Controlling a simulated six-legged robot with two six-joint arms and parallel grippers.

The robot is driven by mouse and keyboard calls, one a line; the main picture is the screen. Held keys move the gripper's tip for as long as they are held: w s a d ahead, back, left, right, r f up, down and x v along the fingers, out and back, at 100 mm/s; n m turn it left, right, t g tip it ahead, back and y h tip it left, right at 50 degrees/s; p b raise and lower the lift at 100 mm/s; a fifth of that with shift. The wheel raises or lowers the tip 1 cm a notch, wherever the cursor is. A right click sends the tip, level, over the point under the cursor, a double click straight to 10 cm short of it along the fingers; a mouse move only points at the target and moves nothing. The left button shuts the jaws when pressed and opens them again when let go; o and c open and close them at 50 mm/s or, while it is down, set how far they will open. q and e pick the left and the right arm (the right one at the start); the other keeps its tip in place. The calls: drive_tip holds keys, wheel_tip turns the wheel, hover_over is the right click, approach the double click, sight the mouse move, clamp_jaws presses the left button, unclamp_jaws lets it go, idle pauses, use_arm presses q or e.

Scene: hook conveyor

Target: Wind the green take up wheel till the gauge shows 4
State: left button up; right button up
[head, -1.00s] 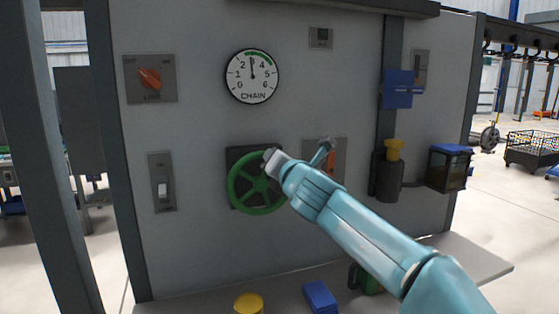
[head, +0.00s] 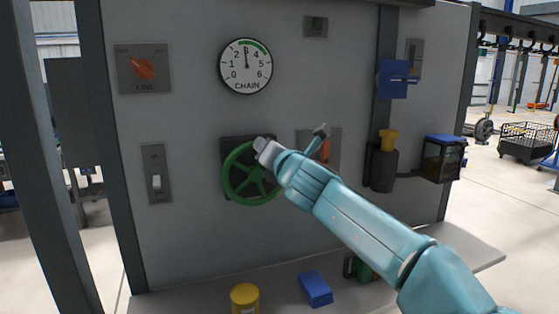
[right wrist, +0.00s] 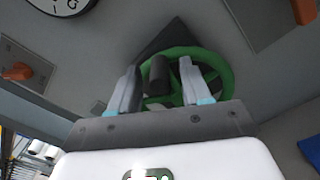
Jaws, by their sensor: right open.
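The green take-up wheel (head: 243,187) is mounted on the grey panel below the round CHAIN gauge (head: 246,67). The gauge needle points almost straight up, at about 3; a green arc runs along its upper right rim. My right gripper (head: 263,150) is at the upper right part of the wheel's rim. In the right wrist view the wheel (right wrist: 222,62) lies beyond my right gripper (right wrist: 158,80). Its two fingers are apart, with the wheel's dark handle (right wrist: 158,70) between them. Whether they touch it I cannot tell. My left gripper is not in view.
An orange rotary switch (head: 141,68) and a white toggle switch (head: 156,181) are left of the wheel. A panel with an orange part is partly hidden behind my gripper. A yellow-topped can (head: 245,297) and a blue block (head: 315,289) rest on the shelf (head: 440,255) below.

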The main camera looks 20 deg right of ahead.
drive_tip(key=s+d+b, duration=0.1)
drive_tip(key=s+b, duration=0.4)
drive_tip(key=s, duration=1)
drive_tip(key=shift+s, duration=0.4)
drive_tip(key=shift+s+d, duration=0.1)
drive_tip(key=shift+d, duration=0.05)
